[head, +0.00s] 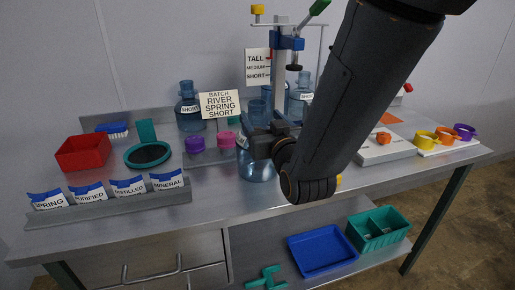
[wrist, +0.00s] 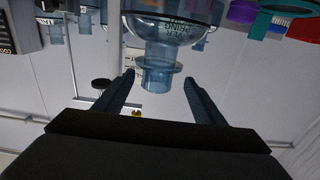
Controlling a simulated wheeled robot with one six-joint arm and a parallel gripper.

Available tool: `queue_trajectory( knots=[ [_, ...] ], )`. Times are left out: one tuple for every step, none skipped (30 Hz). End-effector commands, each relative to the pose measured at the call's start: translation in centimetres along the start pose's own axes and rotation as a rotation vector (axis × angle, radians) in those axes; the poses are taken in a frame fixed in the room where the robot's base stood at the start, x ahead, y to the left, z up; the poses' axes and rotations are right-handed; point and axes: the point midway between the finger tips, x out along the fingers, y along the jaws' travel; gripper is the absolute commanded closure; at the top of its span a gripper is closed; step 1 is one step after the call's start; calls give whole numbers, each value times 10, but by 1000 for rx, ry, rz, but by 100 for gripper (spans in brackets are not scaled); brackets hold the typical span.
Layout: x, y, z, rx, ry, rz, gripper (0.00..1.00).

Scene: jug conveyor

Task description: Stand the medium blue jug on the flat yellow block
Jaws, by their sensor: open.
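A translucent blue jug (head: 257,168) stands on the steel bench under my gripper, its upper part mostly hidden by it in the head view. In the wrist view, which looks upside down, the jug's neck (wrist: 157,74) lies between the spread fingertips, and its labelled body is at the top. My gripper (wrist: 158,82) is open, with a gap on both sides of the neck. Other blue jugs stand behind, including a left one marked SHORT (head: 189,112) and another (head: 300,95). A small yellow patch (head: 339,180) shows beside my arm; I cannot tell whether it is the flat block.
A row of labelled blue-topped holders (head: 128,187) lines the front left. A red bin (head: 84,153), purple and pink pieces, and a sign (head: 220,104) stand near the jugs. A column fixture (head: 289,75) rises behind. Colored rings (head: 445,136) lie at right.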

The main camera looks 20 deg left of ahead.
Motion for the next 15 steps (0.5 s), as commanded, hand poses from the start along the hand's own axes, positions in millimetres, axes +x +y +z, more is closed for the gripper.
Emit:
queue_trajectory(
  knots=[
    [9,0,-2,0,-1,1,36],
    [14,0,-1,0,-2,1,36],
    [20,0,-1,0,-1,1,36],
    [24,0,-1,0,-1,0,36],
    [28,0,-1,0,-1,0,36],
    [32,0,-1,0,-1,0,36],
    [35,0,-1,0,-1,0,36],
    [37,0,-1,0,-1,0,36],
    [39,0,0,0,-1,0,36],
    [40,0,0,0,-2,0,36],
    [41,0,0,0,-3,0,36],
    [44,1,0,0,-3,0,36],
    [46,1,0,0,-3,0,36],
    [49,1,-1,0,-2,0,36],
    [54,2,0,0,-4,1,36]
  ],
)
